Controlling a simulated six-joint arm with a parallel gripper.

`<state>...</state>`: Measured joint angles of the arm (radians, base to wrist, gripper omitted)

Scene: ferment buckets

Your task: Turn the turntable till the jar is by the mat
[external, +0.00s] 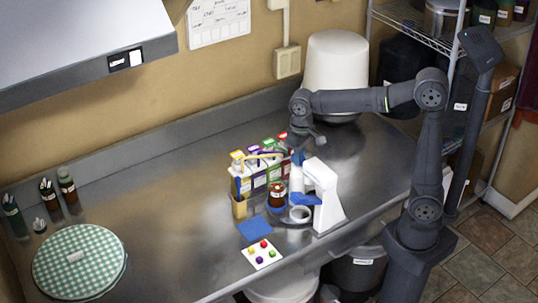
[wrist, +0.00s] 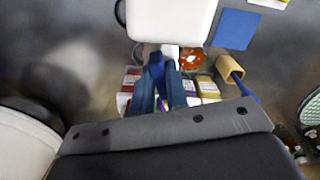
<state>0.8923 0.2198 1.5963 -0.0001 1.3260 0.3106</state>
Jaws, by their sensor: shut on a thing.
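The jar (external: 277,196) is dark red-brown with a pale lid label; its orange-red top (wrist: 192,59) shows in the wrist view beside my fingers. It stands by a white stand-like device (external: 327,198). A blue, partly hidden surface (external: 275,209) shows under the jar; I cannot tell whether it is the turntable. A flat blue square mat (external: 254,229) lies in front of the jar, with a gap between them; it also shows in the wrist view (wrist: 237,28). My gripper (external: 297,157) points down behind the device, its blue fingers (wrist: 158,72) closed together. What they grip is hidden.
A rack of colourful packets (external: 258,172) and a tan cup (external: 239,207) stand close to the jar. A white card with coloured dots (external: 262,253) lies in front of the mat. A green checked round cloth (external: 79,262) and bottles (external: 68,190) are far left. The middle-left counter is clear.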

